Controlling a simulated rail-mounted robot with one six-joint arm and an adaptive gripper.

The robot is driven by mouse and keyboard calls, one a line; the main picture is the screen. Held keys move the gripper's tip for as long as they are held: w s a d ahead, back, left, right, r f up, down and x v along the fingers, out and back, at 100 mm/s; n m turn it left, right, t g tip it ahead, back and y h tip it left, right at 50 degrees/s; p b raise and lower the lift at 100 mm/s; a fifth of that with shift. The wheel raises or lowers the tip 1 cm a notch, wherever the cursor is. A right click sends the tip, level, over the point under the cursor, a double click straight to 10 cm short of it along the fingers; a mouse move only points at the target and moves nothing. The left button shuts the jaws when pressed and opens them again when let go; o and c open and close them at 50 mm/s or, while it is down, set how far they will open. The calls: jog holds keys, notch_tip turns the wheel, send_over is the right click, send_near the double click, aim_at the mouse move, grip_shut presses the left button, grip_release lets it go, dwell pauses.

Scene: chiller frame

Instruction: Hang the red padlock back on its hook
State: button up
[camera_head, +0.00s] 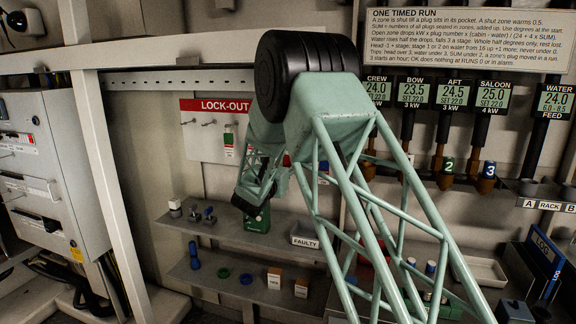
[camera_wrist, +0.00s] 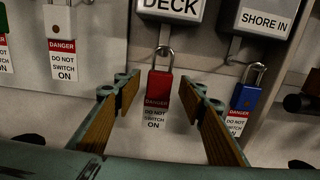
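The red padlock (camera_wrist: 160,88) hangs by its shackle below the box marked DECK (camera_wrist: 172,8) in the wrist view, with a DANGER tag under it. My gripper (camera_wrist: 160,84) is open, its two fingers on either side of the padlock with a gap on each side. Whether the padlock is level with the fingertips or beyond them, I cannot tell. In the head view, my gripper (camera_head: 259,190) is in front of the wall, right of the red-headed LOCK-OUT board (camera_head: 205,147). Bare hooks (camera_head: 209,123) show on that board; my arm hides its right part.
A white padlock (camera_wrist: 58,21) hangs left of the red one, and a blue padlock (camera_wrist: 246,97) hangs close on the right below the SHORE IN box (camera_wrist: 265,20). Shelves (camera_head: 215,232) with small parts and a FAULTY bin (camera_head: 305,236) lie below in the head view.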

jog(key=shift+x, duration=0.75)
jog(key=shift+c, duration=0.9)
jog(key=c, duration=0.9)
jog(key=shift+r, duration=0.15)
jog(key=shift+r, duration=0.65)
jog(key=p+v, duration=0.3)
jog(key=v, duration=1.5)
